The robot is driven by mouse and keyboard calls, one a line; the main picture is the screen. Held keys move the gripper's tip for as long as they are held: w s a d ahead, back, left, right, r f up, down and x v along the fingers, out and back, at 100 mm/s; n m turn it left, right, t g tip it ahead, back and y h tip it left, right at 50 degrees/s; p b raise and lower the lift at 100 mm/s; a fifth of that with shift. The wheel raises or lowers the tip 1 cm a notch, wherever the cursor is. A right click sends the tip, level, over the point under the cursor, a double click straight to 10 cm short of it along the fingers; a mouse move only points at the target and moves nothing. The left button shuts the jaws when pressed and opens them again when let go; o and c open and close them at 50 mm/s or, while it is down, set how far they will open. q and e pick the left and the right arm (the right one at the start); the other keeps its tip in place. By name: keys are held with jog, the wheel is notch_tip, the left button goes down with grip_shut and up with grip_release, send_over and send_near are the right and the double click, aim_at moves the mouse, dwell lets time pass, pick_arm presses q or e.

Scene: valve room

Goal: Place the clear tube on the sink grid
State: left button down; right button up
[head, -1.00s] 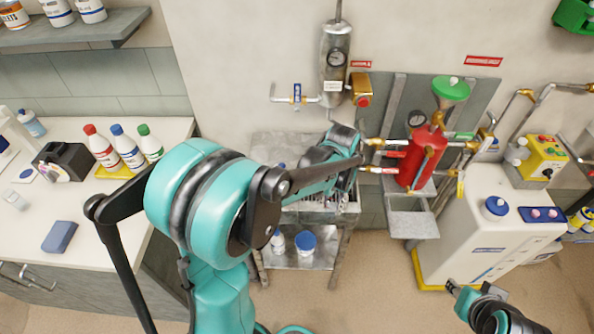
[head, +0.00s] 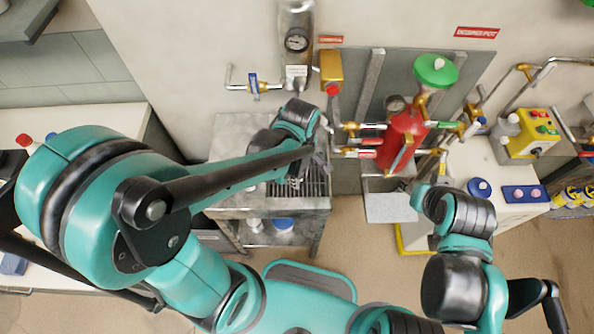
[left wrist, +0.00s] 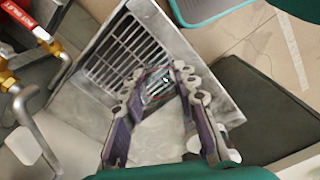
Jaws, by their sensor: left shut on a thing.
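The sink grid (head: 312,188) is a dark slatted grate set in a metal sink stand (head: 268,203). It also fills the upper middle of the left wrist view (left wrist: 112,50). My left gripper (head: 320,152) is above the grid. In the left wrist view its fingers (left wrist: 157,80) are shut on a small see-through thing, the clear tube (left wrist: 156,86), whose outline is hard to make out against the slats. I cannot tell if the tube touches the grid. My right gripper (head: 420,192) is beside the red tank; its fingers are too small to read.
A red tank (head: 402,140) with a green funnel (head: 436,70) and brass valves stands right of the sink. A white machine (head: 478,162) is further right. A pipe with a blue-tagged valve (head: 254,84) is on the wall behind.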

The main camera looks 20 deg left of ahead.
pick_arm(q)
jog(key=shift+s+d+r+n, duration=0.15)
jog(key=shift+s+d+n, duration=0.05)
jog(key=shift+s+n, duration=0.2)
jog(key=shift+s+d+r+n, duration=0.1)
jog(key=shift+s+d+n, duration=0.05)
jog(key=shift+s+n, duration=0.25)
jog(key=shift+w+a+f+n+b, duration=0.35)
jog(key=shift+w+a+f+b, duration=0.35)
jog(key=shift+w+f, duration=1.05)
jog(key=shift+w+a+f+n+b, duration=0.45)
jog(key=shift+w+f+b, duration=0.35)
jog(key=shift+w+f, duration=0.95)
jog(key=shift+w+a+f+n+b, duration=0.3)
jog(key=shift+w+a+f+b, duration=0.4)
jog(key=shift+w+f, duration=1.05)
jog(key=shift+s+d+f, duration=0.1)
jog(key=shift+s+f, duration=0.2)
jog(key=shift+s, duration=0.05)
jog(key=shift+f, duration=0.2)
jog(key=c, duration=1.2)
grip_release()
jog(key=shift+o, duration=0.2)
